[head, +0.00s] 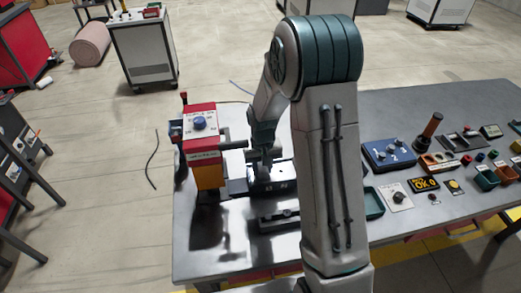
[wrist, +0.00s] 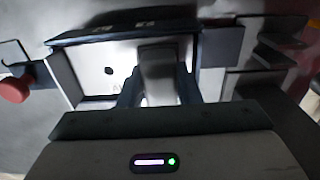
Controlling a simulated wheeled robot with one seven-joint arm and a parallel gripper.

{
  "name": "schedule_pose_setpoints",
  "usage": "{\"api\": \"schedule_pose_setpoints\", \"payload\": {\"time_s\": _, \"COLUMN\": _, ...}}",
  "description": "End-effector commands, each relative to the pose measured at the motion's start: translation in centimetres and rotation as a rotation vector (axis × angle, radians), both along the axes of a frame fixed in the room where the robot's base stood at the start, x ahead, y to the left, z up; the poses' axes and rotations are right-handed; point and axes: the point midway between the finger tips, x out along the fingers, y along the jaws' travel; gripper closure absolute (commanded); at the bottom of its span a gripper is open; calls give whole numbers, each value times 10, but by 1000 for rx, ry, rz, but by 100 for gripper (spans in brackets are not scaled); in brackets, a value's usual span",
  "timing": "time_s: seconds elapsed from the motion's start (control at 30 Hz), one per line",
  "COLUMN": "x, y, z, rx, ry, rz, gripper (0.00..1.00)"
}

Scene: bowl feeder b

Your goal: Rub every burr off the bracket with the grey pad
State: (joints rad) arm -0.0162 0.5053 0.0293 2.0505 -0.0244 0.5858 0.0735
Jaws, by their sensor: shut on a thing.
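My gripper (head: 262,158) is low over the table at the fixture beside the red and yellow machine, and it is partly hidden by my own arm in the head view. In the wrist view my gripper (wrist: 160,92) is shut on a grey block, which looks like the grey pad (wrist: 160,68). Beneath and around it is a pale metal plate, which looks like the bracket (wrist: 88,78), set against a dark block (wrist: 120,28). One dark spot shows on the plate left of the pad; I cannot tell whether it is a hole or a burr. Contact between pad and plate is unclear.
The red and yellow machine (head: 203,150) with a blue knob stands close on the left. A dark slotted fixture (head: 279,219) lies in front. A red knob (wrist: 14,89) shows at left in the wrist view.

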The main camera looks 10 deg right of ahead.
Motion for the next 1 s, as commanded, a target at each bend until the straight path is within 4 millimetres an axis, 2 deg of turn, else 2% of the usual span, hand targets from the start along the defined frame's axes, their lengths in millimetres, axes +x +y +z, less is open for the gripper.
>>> {"api": "schedule_pose_setpoints", "payload": {"time_s": 0.27, "x": 0, "y": -20, "z": -1, "rx": -1, "ry": 1, "rz": 7, "gripper": 100}}
{"api": "schedule_pose_setpoints", "payload": {"time_s": 0.63, "x": 0, "y": 4, "z": -1, "rx": -1, "ry": 1, "rz": -2, "gripper": 100}}
{"api": "schedule_pose_setpoints", "payload": {"time_s": 0.8, "x": 0, "y": -11, "z": -1, "rx": -1, "ry": 1, "rz": -2, "gripper": 100}}
{"api": "schedule_pose_setpoints", "payload": {"time_s": 1.0, "x": 0, "y": -17, "z": -1, "rx": -1, "ry": 1, "rz": 11, "gripper": 100}}
